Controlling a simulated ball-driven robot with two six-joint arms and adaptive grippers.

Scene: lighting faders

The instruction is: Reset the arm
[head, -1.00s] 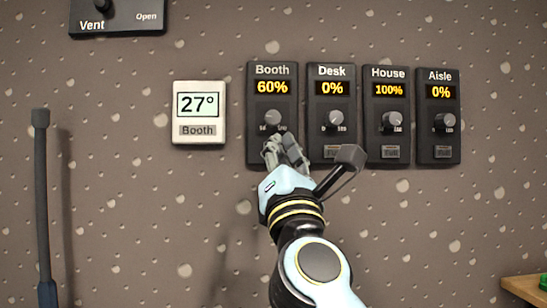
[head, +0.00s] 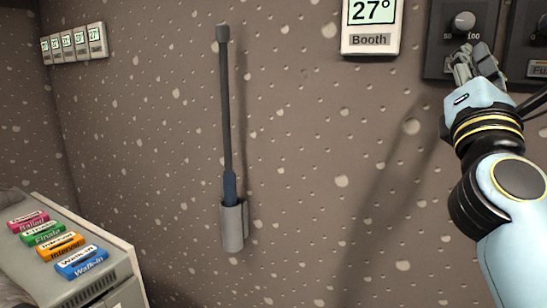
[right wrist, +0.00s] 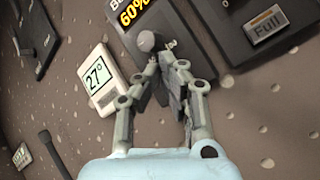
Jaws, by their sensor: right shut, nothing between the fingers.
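My right gripper (head: 478,66) is shut and empty, in front of the lower part of the Booth fader panel (head: 440,45) at the upper right of the head view. The grey Booth knob (head: 463,22) shows just above the fingers. In the right wrist view the shut fingers (right wrist: 170,80) point at the panel, close to the knob (right wrist: 147,41), and the display reads 60% (right wrist: 132,14). Whether the fingers touch the panel is unclear. The panel's lower button is mostly hidden behind the fingers. My left gripper is not in view.
A white 27° Booth thermostat (head: 371,45) hangs left of the panel. A dark rod (head: 226,110) stands in a grey wall holder (head: 233,228). Colored cartridges, including a blue Walk-in one (head: 81,262), lie on a grey unit at lower left. Several small displays (head: 74,43) hang at upper left.

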